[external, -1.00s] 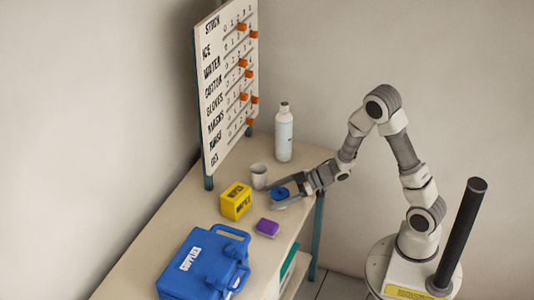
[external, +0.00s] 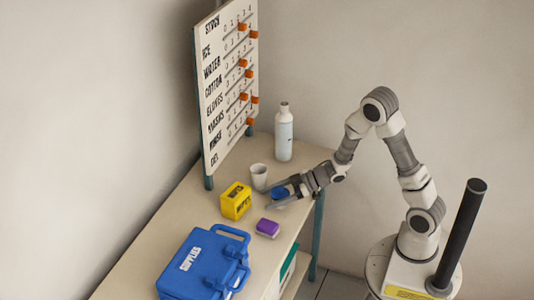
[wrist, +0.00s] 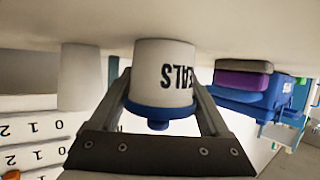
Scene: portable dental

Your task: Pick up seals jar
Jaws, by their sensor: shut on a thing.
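The seals jar (wrist: 172,68) is a white jar with a blue lid and dark lettering ending in "EALS". The wrist view shows it upside down, between the two fingers of my gripper (wrist: 160,88). In the external view, the jar's blue lid (external: 280,193) shows between my fingers (external: 270,197) near the table's right edge. My gripper is shut on the jar from the side. The jar's base looks level with the tabletop; I cannot tell whether there is a gap. The fingers hide part of its body.
A white cup (external: 259,176) stands close behind the gripper, with a tall bottle (external: 284,133) beyond. A yellow box (external: 236,201), a purple block (external: 267,228) and a blue supplies case (external: 203,264) are nearer the front. The stock board (external: 228,85) stands at the back left.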

